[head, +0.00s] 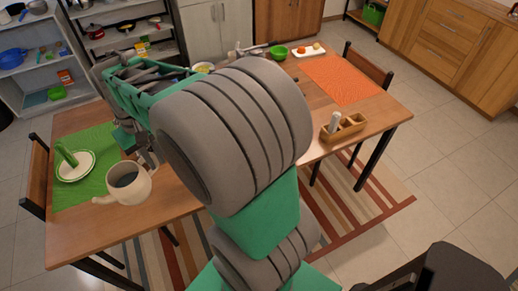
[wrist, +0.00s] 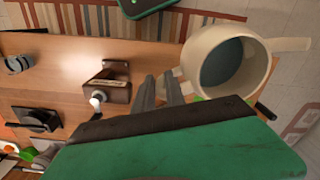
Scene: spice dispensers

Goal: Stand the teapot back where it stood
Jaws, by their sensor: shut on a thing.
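The teapot (head: 128,185) is cream, with an open top and a dark interior, and is at the left of the head view, in front of the green placemat. It also shows large at the upper right of the wrist view (wrist: 225,65), its spout pointing right there. My gripper (wrist: 160,90) is shut on the teapot at the side opposite the spout; the exact contact is partly hidden. The teapot appears to be held above the wooden table (head: 100,235).
A green placemat (head: 97,137) bears a white plate (head: 84,172) with a green upright item. A wooden caddy (head: 352,128) holding a white shaker stands at the table's right. An orange mat (head: 345,78), a green bowl (head: 278,52) and a white tray (head: 308,50) are farther back. Chairs flank the table.

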